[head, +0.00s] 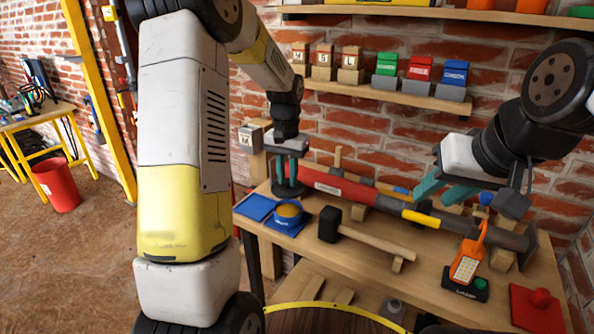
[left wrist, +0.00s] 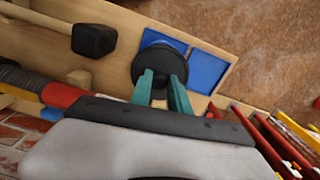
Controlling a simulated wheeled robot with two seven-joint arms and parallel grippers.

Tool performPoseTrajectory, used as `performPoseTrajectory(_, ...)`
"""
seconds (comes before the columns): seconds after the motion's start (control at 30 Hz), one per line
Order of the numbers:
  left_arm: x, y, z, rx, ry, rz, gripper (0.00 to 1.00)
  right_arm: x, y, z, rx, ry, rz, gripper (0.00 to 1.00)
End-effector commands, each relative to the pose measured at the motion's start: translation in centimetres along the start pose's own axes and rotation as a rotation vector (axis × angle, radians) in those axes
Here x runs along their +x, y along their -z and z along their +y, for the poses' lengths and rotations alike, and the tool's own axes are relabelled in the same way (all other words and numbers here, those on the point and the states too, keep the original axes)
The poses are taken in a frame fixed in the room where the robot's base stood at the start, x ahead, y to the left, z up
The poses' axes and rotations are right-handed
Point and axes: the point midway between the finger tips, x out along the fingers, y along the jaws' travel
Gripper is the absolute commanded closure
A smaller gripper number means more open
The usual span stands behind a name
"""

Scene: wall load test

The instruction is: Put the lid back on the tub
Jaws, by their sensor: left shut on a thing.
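The tub (head: 289,211) is a blue round pot with orange-yellow contents, open at the top. It stands on a blue square mat (head: 281,229) at the table's left end. My left gripper (head: 287,176) is shut on the dark round lid (head: 290,190) and holds it in the air, apart from the tub, above and behind it in the head view. In the left wrist view the lid (left wrist: 160,58) hangs between the teal fingers (left wrist: 160,82) and hides the tub. My right gripper (head: 443,188) is open and empty over the table's right half.
A second blue square (head: 255,207) lies bare left of the tub. A black-headed mallet (head: 330,224) lies right of it. A long red tool (head: 335,187) lies behind. A shelf (head: 400,97) crosses the wall.

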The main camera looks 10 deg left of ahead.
Motion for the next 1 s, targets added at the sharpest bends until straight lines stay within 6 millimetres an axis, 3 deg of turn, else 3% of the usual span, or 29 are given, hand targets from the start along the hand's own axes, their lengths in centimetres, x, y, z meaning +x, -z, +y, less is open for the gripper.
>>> performPoseTrajectory(0.6,5.3,0.0,0.0,0.0,0.0,-0.002,1.0,0.0,0.0,0.0,0.0,0.0,0.0,0.64)
performPoseTrajectory(1.0,6.2,0.0,0.0,0.0,0.0,-0.001,1.0,0.0,0.0,0.0,0.0,0.0,0.0,0.64)
